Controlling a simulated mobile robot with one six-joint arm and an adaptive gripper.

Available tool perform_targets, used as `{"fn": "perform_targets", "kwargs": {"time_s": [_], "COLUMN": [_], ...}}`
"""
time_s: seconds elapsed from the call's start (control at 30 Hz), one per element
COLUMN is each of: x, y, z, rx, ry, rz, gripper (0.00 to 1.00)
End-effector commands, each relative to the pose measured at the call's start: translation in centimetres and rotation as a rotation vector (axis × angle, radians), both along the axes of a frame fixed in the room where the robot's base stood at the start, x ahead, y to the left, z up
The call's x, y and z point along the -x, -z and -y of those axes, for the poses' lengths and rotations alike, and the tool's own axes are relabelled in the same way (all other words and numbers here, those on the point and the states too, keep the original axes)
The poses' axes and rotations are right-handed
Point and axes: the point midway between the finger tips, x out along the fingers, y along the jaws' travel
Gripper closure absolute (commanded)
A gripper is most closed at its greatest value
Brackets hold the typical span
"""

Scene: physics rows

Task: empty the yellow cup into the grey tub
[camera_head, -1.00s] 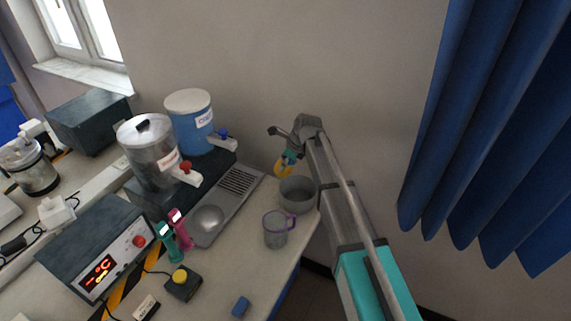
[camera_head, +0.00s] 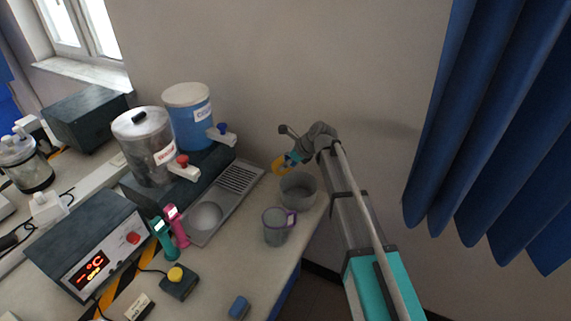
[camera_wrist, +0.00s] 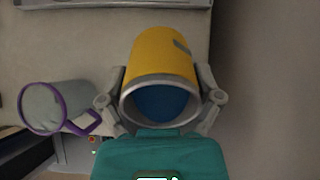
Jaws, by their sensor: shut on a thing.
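The yellow cup (camera_head: 279,166) is held by my gripper (camera_head: 287,161) above the counter, just up and left of the grey tub's rim in the head view. In the wrist view the yellow cup (camera_wrist: 160,52) lies between my two fingers (camera_wrist: 160,80), its open mouth towards the camera. The inside looks blue; I cannot tell whether that is contents or the inner wall. The cup looks tilted. The grey tub (camera_head: 298,193) stands near the counter's right edge. Its inside bottom is hard to see. I cannot make out the tub in the wrist view.
A grey mug with a purple rim and handle (camera_head: 276,228) stands in front of the tub; it also shows in the wrist view (camera_wrist: 58,105). A silver drain tray (camera_head: 215,210) and two dispensers (camera_head: 192,128) are to the left. A wall is close behind.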

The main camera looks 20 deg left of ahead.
Motion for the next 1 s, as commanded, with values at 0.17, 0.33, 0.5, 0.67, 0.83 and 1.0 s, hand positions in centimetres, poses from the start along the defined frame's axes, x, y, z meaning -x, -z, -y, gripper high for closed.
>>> {"fn": "perform_targets", "kwargs": {"time_s": [0.17, 0.33, 0.5, 0.67, 0.83, 1.0], "x": [0.0, 0.0, 0.0, 0.0, 0.0, 0.0], "y": [0.6, 0.9, 1.1, 1.2, 1.3, 1.5], "z": [0.0, 0.0, 0.0, 0.1, 0.2, 0.2], "rx": [-0.046, -0.087, -0.134, -0.182, -0.232, -0.278], "ry": [0.002, 0.001, 0.001, 0.001, 0.002, 0.001], "rz": [-0.002, -0.001, -0.002, -0.002, -0.003, -0.003], "gripper": [0.74, 0.74, 0.74, 0.74, 0.74, 0.74]}}
